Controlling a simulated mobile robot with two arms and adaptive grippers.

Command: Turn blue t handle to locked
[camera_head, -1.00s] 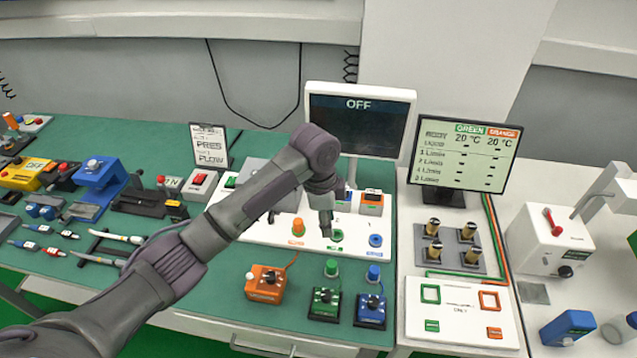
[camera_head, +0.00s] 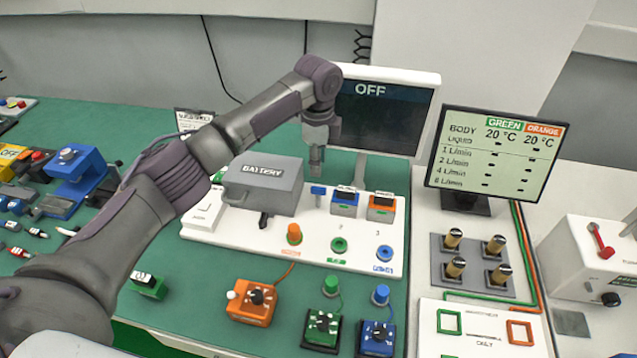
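The blue T handle (camera_head: 318,191) stands on the white panel (camera_head: 345,265), just right of the grey battery box (camera_head: 264,185). Its short crossbar is on top of a thin stem. My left gripper (camera_head: 316,170) points down just above the handle, with a small gap showing between fingertips and crossbar. Its fingers show as one narrow column, so I cannot tell whether they are open or shut. It holds nothing visible. A dark screen (camera_head: 384,118) behind reads OFF. My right gripper is not in view.
Blue and orange switch blocks (camera_head: 345,203) stand close right of the handle. Orange, green and blue round connectors (camera_head: 339,246) sit in front on the panel. Several small coloured boxes (camera_head: 254,302) lie nearer the front. A lit display (camera_head: 495,158) stands at the right.

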